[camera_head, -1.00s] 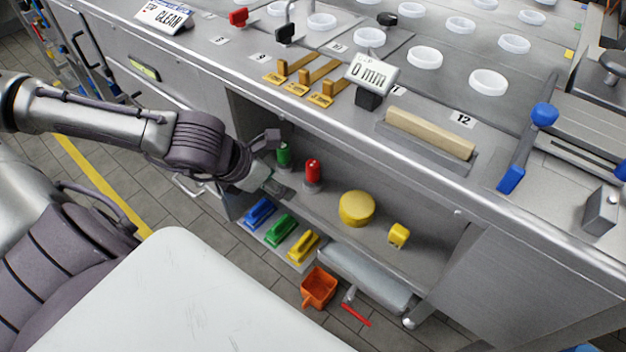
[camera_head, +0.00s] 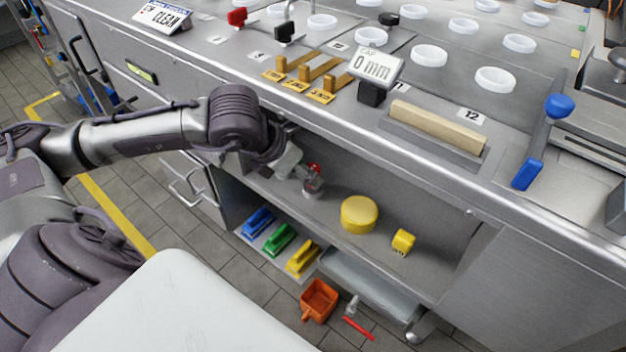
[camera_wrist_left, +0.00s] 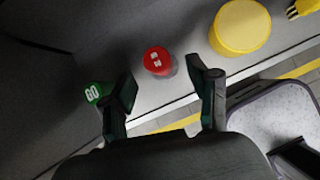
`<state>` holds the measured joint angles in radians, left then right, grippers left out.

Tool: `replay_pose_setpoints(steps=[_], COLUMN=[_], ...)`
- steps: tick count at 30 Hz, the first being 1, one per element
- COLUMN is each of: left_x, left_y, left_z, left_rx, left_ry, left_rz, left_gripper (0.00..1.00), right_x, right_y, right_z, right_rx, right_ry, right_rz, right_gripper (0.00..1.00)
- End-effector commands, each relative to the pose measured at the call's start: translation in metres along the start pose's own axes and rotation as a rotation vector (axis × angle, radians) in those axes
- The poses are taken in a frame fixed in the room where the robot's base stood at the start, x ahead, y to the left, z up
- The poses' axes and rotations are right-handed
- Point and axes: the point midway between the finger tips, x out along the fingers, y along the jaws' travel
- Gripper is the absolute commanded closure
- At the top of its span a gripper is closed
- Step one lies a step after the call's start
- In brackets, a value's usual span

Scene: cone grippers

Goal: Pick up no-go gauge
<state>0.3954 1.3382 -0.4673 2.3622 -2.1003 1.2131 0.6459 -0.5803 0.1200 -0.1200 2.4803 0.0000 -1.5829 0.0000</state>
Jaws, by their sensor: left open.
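The no-go gauge, a red-topped cylinder with a grey base (camera_head: 314,186), stands upright on the shelf under the counter. In the left wrist view its red top with white lettering (camera_wrist_left: 157,60) lies just beyond and between my fingertips. My left gripper (camera_head: 299,171) is open at the gauge and partly covers it in the head view. In the left wrist view the open, empty fingers of my left gripper (camera_wrist_left: 164,84) are spread to either side, short of the gauge. The green GO gauge (camera_wrist_left: 95,94) is beside the left finger; my arm hides it in the head view. My right gripper is not in view.
A yellow round block (camera_head: 359,214) and a small yellow piece (camera_head: 403,241) stand right of the gauge. The counter's front edge (camera_head: 430,182) overhangs the shelf. Blue, green and yellow handled tools (camera_head: 279,238) and an orange scoop (camera_head: 319,299) are lower down.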

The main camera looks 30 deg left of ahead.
Motion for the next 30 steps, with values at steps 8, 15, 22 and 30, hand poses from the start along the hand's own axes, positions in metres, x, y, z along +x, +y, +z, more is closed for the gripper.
replay_pose_setpoints(steps=[8, 15, 22, 30], left_x=[0.044, 0.049, 0.049, 0.050], left_y=[-0.001, 0.000, 0.000, -0.001], left_z=[-0.001, -0.001, -0.001, -0.002], left_rx=[-0.002, -0.001, -0.001, -0.001], left_ry=[0.000, 0.000, 0.000, 0.002], left_rz=[-0.003, -0.001, -0.001, -0.002], left_gripper=[0.40, 0.40, 0.65, 1.00], right_x=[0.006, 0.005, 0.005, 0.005], right_y=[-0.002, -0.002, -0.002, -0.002], right_z=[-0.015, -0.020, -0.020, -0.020], right_rx=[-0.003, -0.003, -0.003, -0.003], right_ry=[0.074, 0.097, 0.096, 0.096], right_rz=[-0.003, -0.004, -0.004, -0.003], right_gripper=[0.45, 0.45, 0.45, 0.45])
